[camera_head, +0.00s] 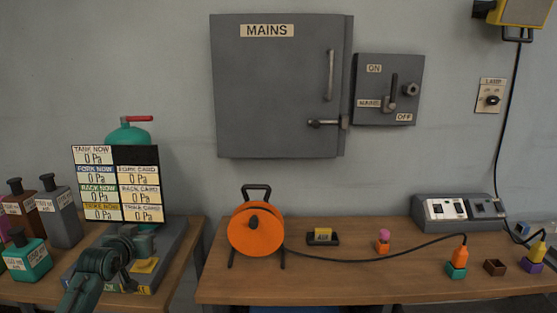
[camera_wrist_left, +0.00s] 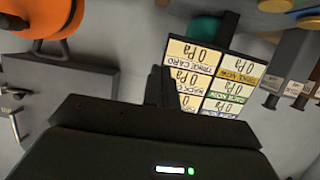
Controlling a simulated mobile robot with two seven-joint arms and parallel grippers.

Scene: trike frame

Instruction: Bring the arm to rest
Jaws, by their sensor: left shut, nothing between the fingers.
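My left arm (camera_head: 88,280) comes in from the lower left of the head view. Its gripper (camera_head: 146,238) is in front of the lower part of the pressure board (camera_head: 116,184), over the grey unit on the left bench. In the left wrist view the dark fingers (camera_wrist_left: 160,86) are together and empty, in front of the same board, which appears upside down. I cannot tell how far the fingers are from the board. My right gripper is not in view.
Bottles (camera_head: 60,213) stand left of my arm, and a green tank (camera_head: 128,134) is behind the board. An orange cable reel (camera_head: 256,230) stands on the right bench (camera_head: 330,287), its black cable running right. A gap separates the benches.

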